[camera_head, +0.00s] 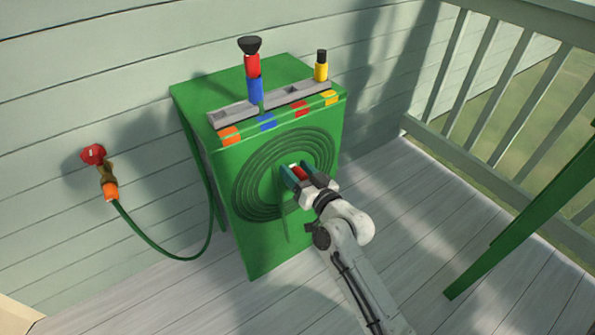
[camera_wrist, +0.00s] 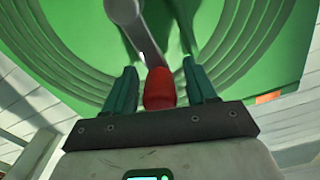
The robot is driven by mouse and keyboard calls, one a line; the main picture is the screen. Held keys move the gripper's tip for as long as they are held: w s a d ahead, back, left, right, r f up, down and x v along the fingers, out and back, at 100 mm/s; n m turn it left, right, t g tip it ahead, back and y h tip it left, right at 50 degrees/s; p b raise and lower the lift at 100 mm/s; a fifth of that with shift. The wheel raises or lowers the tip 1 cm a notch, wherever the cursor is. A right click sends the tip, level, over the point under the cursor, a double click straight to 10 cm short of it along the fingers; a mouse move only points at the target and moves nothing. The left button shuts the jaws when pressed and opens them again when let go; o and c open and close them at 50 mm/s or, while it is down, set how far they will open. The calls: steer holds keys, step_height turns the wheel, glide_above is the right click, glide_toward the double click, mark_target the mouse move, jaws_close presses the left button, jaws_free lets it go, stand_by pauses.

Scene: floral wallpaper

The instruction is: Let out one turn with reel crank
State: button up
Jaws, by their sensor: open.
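The green hose reel box (camera_head: 235,230) stands on the deck against the wall, with concentric rings on its front face. The reel crank's red handle (camera_head: 298,172) is at the middle of that face, partly hidden by my gripper (camera_head: 302,177). In the wrist view, the red handle (camera_wrist: 160,90) sits between the two teal fingers of my gripper (camera_wrist: 162,85), with gaps on both sides. The grey crank arm (camera_wrist: 128,18) runs from the handle up and to the left. My gripper is open around the handle.
A grey slotted rack (camera_head: 230,116) on the box top holds a red-blue nozzle (camera_head: 254,80) and a yellow one (camera_head: 321,70). A green hose (camera_head: 165,255) runs left to a red-handled tap (camera_head: 93,154). A railing (camera_head: 480,165) and green post (camera_head: 530,225) stand right.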

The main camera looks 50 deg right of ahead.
jaws_close()
stand_by(0.6)
